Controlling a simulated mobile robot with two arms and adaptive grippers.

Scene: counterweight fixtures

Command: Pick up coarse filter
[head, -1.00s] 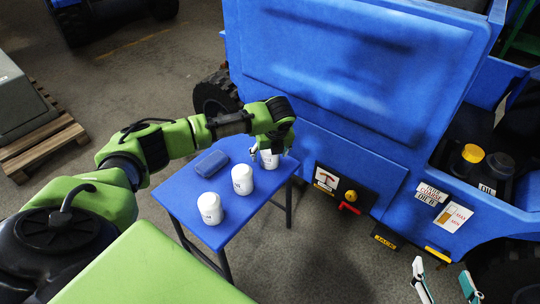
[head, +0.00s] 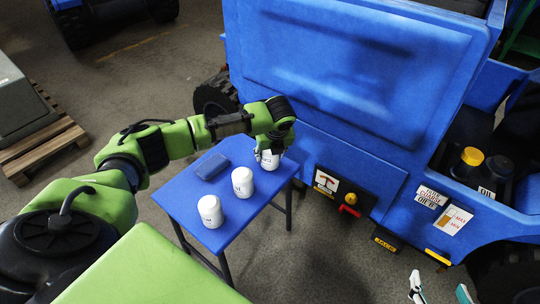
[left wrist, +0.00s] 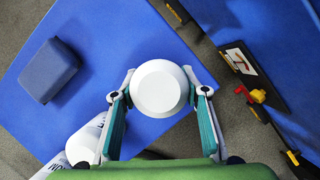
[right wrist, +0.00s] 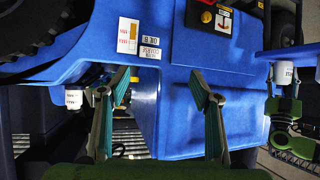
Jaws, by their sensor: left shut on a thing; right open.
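Three white filters stand on the blue table: a near one (head: 210,210), a middle one (head: 242,181) and a far one (head: 270,160). My left gripper (head: 268,152) is shut on the far filter from above. In the left wrist view this filter's round white end (left wrist: 158,88) sits between the two fingertips. Its label is hidden, and I cannot tell whether it touches the table.
A dark blue box (head: 212,166) lies on the table (head: 232,217) left of the filters. The blue vehicle (head: 350,70) stands close behind. Its side carries a panel with a red handle (head: 349,210). A yellow cap (head: 472,156) is at the right. A pallet (head: 45,143) is far left.

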